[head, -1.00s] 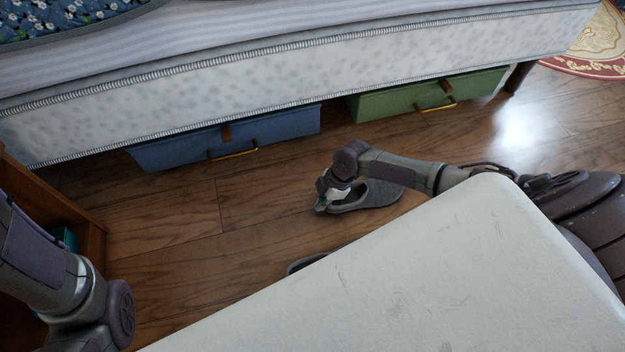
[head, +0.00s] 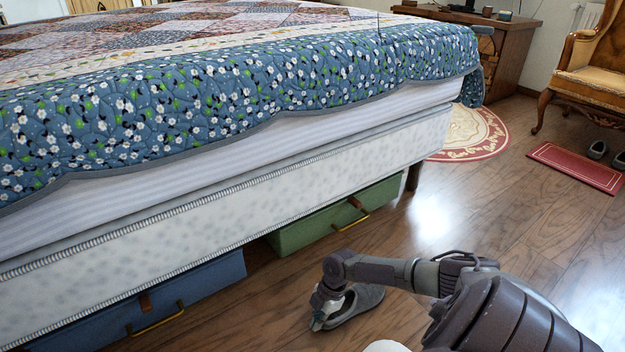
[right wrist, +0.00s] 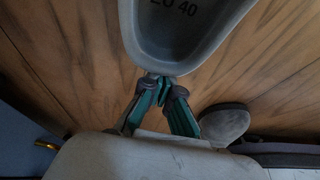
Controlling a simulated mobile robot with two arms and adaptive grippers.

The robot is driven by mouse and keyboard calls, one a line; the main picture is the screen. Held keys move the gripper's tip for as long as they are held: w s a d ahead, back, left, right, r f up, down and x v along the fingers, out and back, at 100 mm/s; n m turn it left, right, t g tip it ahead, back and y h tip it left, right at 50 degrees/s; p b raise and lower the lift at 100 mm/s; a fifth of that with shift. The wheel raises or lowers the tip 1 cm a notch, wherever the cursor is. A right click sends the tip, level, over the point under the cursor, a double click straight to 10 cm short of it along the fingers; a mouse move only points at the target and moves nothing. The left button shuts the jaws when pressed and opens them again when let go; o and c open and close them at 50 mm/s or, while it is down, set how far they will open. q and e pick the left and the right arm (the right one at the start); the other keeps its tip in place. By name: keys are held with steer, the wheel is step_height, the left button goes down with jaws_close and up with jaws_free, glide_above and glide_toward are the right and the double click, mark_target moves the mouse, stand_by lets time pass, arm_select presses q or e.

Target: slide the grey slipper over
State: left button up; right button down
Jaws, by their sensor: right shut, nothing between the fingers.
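A grey slipper (head: 364,301) lies on the wooden floor beside the bed. In the right wrist view its open heel end (right wrist: 172,62) and insole, with the number 40 on it, fill the top. My right gripper (head: 318,322) is down at the slipper's heel end, with its fingers (right wrist: 160,80) closed together and empty. The fingertips meet the heel rim in the picture; I cannot tell whether they press on it. The toe of a second grey slipper (right wrist: 226,122) shows in the right wrist view. My left gripper is out of view.
A bed with a flowered quilt (head: 250,90) fills the left. A blue box (head: 190,297) and a green box (head: 320,226) stand under it. Open floor (head: 490,215) lies to the right. Further off are a round rug (head: 475,133), a red mat (head: 575,168) with footwear and an armchair (head: 590,80).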

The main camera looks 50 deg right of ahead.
steer(key=v, duration=1.2)
